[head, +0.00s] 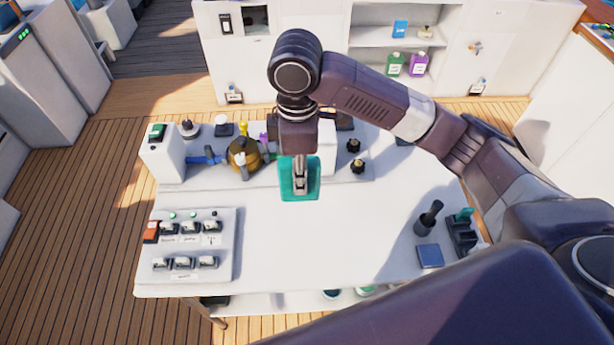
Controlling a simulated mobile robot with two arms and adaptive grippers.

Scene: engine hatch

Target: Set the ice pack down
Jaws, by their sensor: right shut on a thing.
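The ice pack (285,187) is a flat teal slab in the head view, near the middle of the white worktop. My right gripper (300,186) points down over it and is shut on it. The gripper and wrist cover part of the pack. I cannot tell whether the pack touches the worktop (330,240) or hangs just above it. My left gripper is not in view.
A switch panel (225,246) lies at the left of the worktop. A brass-coloured fitting (243,158) with a blue-handled valve stands behind. A dark blue block (429,256) and a black holder (462,235) are at right. The worktop's middle and front are clear.

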